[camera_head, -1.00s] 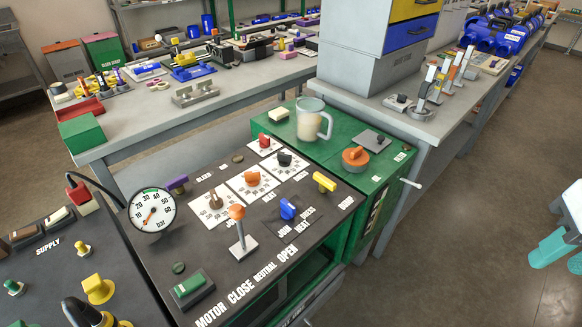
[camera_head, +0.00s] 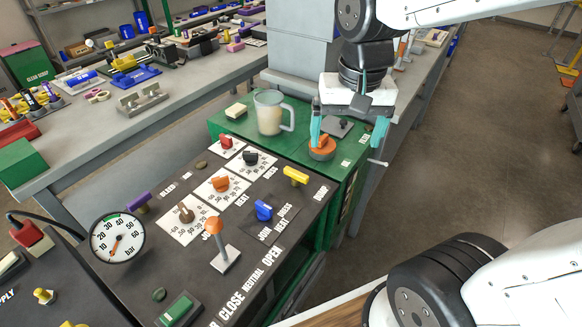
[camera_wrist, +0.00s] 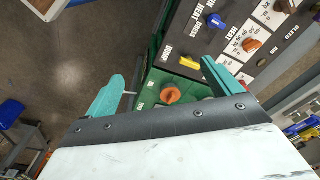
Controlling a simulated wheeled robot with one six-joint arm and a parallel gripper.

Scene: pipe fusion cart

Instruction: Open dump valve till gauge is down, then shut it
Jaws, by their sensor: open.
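The dump valve looks to be the yellow handle (camera_head: 296,176) on the dark panel's back right corner; it also shows in the wrist view (camera_wrist: 190,63), beside a small label that seems to read DUMP. The round white gauge (camera_head: 117,238) stands at the panel's left. Its needle points down and left, near the low end; the exact reading is too small to tell. My gripper (camera_head: 348,140) is open and empty, above the green cabinet, behind and right of the yellow handle and apart from it. In the wrist view its teal fingers (camera_wrist: 163,72) are wide apart.
An orange round knob (camera_head: 322,150) on the green cabinet top (camera_head: 240,128) lies below my gripper. A clear jug (camera_head: 270,112) stands left of it. The lever with an orange ball (camera_head: 215,226), a blue handle (camera_head: 264,210) and several knobs rise from the panel.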

